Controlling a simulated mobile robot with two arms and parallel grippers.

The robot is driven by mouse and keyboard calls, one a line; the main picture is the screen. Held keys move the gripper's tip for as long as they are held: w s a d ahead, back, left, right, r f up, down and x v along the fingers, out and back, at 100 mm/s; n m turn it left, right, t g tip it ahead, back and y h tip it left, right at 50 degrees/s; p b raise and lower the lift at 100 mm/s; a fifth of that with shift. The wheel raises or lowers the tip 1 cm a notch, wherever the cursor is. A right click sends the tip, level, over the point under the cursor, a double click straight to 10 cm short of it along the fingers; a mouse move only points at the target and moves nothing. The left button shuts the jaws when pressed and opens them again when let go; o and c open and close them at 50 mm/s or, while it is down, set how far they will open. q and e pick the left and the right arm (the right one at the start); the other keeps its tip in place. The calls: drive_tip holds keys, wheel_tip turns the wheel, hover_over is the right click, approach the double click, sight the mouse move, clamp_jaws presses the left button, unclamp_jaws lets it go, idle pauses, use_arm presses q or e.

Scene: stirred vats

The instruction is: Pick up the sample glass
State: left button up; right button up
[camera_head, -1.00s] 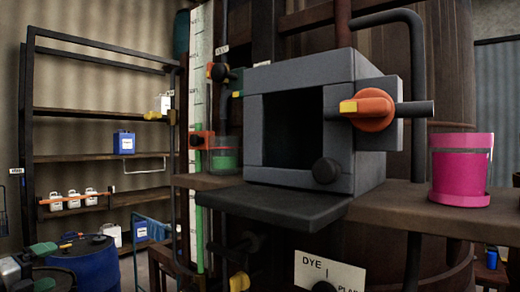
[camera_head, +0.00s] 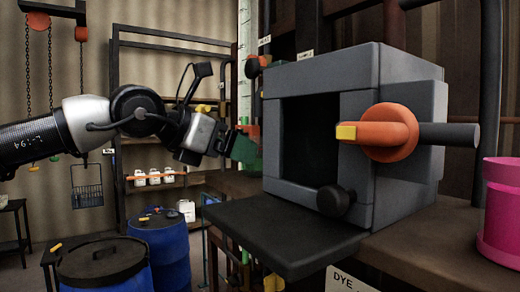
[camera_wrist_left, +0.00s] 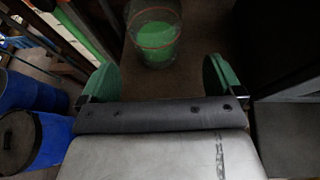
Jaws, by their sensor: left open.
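A clear glass with green contents and a reddish ring around it (camera_wrist_left: 153,40) stands on the brown shelf in the left wrist view, just beyond my fingertips. My left gripper (camera_wrist_left: 160,76) is open, with its two green finger pads spread wide and nothing between them. The glass is ahead of the gap, roughly centred and apart from the pads. In the head view my left gripper (camera_head: 243,147) reaches in from the left beside the grey box, and it largely hides the glass there. My right gripper is not in view.
A grey box (camera_head: 412,190) with an open front, an orange handle (camera_head: 385,135) and a lowered dark flap (camera_head: 285,235) stands right of the gripper. A pink container (camera_head: 500,215) is at far right. Blue drums (camera_head: 165,250) stand below left.

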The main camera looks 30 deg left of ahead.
sight(250, 176)
use_arm(q)
drive_tip(key=shift+w+d+f, duration=0.15)
drive_tip(key=shift+w+d, duration=0.25)
drive_tip(key=shift+w, duration=0.35)
drive_tip(key=p+x, duration=0.1)
drive_tip(key=x, duration=0.1)
drive_tip(key=p+x, duration=0.1)
drive_tip(key=p, duration=0.1)
drive_tip(key=shift+w+a, duration=0.3)
drive_tip(key=shift+w, duration=0.25)
drive_tip(key=shift+w+d+f+p, duration=0.2)
drive_tip(key=shift+w+f+p, duration=0.1)
drive_tip(key=shift+w, duration=0.2)
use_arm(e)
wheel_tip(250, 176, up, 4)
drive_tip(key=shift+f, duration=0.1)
use_arm(q)
drive_tip(key=shift+s, duration=0.15)
drive_tip(key=shift+c, duration=0.7)
drive_tip(key=c, duration=1)
drive_tip(key=shift+r, duration=0.1)
drive_tip(key=shift+c, duration=0.4)
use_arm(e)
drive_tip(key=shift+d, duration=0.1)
